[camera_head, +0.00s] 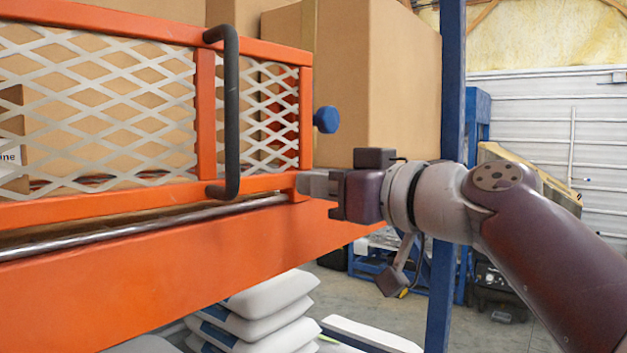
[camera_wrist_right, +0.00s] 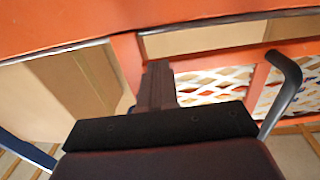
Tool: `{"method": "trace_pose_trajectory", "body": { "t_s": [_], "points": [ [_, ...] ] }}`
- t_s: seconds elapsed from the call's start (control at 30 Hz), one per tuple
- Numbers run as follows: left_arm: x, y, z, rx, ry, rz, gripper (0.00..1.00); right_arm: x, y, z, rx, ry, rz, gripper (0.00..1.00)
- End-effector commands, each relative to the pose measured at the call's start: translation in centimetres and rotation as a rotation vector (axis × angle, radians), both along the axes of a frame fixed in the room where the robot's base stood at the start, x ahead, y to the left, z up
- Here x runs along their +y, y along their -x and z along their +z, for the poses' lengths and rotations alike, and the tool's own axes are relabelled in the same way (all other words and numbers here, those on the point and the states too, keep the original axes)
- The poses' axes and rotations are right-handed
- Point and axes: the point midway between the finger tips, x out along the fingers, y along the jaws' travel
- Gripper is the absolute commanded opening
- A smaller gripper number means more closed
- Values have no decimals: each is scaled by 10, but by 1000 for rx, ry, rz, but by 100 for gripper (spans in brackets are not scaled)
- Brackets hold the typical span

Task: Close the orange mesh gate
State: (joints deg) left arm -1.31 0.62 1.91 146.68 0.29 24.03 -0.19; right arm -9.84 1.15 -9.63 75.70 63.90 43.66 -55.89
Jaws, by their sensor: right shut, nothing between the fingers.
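The orange mesh gate (camera_head: 205,130) fills the left of the head view, an orange frame with pale expanded mesh and a black bar handle (camera_head: 231,110). A blue knob (camera_head: 326,119) sticks out just beyond its right edge. My right gripper (camera_head: 306,184) is shut and empty, its fingertips at the lower right corner of the gate frame. They look to be at or against the frame; contact is hard to tell. In the right wrist view the fingers (camera_wrist_right: 158,85) show beside the mesh (camera_wrist_right: 215,82), with the handle (camera_wrist_right: 283,92) at the right. My left gripper is out of view.
A wide orange beam (camera_head: 200,265) and a metal rod (camera_head: 150,226) run below the gate. Cardboard boxes (camera_head: 392,80) stand behind it. A blue post (camera_head: 451,90) rises behind my right arm. White sacks (camera_head: 255,310) are stacked below the beam.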

Motion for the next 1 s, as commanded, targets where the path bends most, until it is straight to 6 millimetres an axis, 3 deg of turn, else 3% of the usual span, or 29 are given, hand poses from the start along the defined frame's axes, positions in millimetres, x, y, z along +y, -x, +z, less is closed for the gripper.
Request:
{"method": "trace_pose_trajectory", "body": {
  "t_s": [0.33,0.67,1.0],
  "points": [
    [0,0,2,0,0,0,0,3,-4,0,2,1,0,0],
    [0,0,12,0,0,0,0,41,-39,0,1,0,-1,0],
    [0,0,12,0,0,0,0,43,-41,-1,3,0,-1,0]
  ]
}}
